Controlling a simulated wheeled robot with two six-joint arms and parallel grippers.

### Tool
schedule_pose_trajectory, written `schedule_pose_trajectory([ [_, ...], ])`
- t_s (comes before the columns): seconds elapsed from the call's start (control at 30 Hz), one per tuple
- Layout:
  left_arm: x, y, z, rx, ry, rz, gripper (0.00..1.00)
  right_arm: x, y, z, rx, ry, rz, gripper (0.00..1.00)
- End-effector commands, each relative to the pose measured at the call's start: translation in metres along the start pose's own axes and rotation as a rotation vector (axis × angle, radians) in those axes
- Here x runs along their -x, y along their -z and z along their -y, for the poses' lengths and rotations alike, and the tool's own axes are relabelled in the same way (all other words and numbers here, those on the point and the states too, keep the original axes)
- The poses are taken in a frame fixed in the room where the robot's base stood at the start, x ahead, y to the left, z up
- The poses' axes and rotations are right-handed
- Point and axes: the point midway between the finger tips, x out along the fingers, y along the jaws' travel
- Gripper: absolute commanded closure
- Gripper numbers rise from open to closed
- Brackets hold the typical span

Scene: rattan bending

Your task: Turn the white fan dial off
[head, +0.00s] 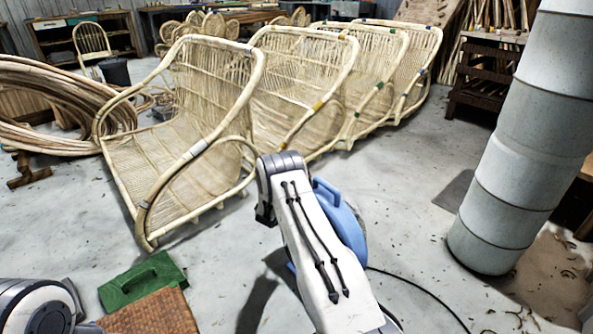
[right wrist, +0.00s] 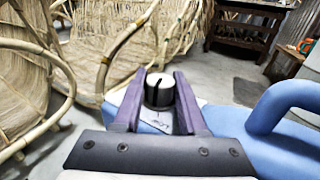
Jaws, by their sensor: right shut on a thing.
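The blue fan (head: 350,230) stands on the floor, partly hidden behind my right arm in the head view. In the right wrist view its blue housing (right wrist: 235,123) and thick blue handle (right wrist: 290,100) show. The round white dial (right wrist: 158,91), with a dark slot or pointer line on its face, sits between the two purple fingers of my right gripper (right wrist: 160,84). The gripper is shut on the dial. Small marks below the dial are too blurred to read. In the head view the right gripper is hidden. Only part of my left arm shows at lower left; its gripper is out of view.
Several rattan chair frames (head: 190,150) stand behind the fan. A large grey duct (head: 530,140) rises at the right. A green object (head: 142,280) and a brown woven piece (head: 152,312) lie at lower left. A black cable (head: 425,290) runs across the floor.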

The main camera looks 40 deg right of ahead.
Motion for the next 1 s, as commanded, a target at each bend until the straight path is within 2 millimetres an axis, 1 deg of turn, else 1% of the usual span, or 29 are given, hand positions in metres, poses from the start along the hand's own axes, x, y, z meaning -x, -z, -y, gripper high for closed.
schedule_pose_trajectory([
  [0.27,0.000,0.000,0.000,0.000,0.000,0.000,0.50,0.000,0.000,0.000,-0.002,-0.001,0.001,1.00],
  [0.3,0.000,0.000,0.000,0.000,0.000,0.000,0.50,0.000,0.000,0.000,-0.002,-0.001,0.001,0.48],
  [0.33,0.000,0.000,0.000,0.000,0.000,0.000,0.50,0.000,0.000,0.000,-0.002,-0.001,0.001,0.36],
  [0.37,0.000,0.000,0.000,0.000,0.000,0.000,0.50,0.000,0.000,0.000,-0.002,-0.001,0.001,0.29],
  [0.63,0.000,0.000,0.000,0.000,0.000,0.000,0.50,0.001,0.000,-0.001,-0.001,-0.001,0.000,0.29],
  [0.73,0.003,0.000,0.000,0.000,0.000,0.000,0.50,0.004,-0.001,-0.001,0.000,-0.002,-0.001,0.29],
  [0.87,0.012,0.001,-0.001,0.000,0.000,0.000,0.50,0.021,-0.003,-0.001,0.001,-0.004,-0.002,0.29],
  [1.0,0.025,0.001,-0.002,0.000,0.000,0.000,0.50,0.050,-0.004,-0.002,0.003,-0.004,-0.002,0.29],
])
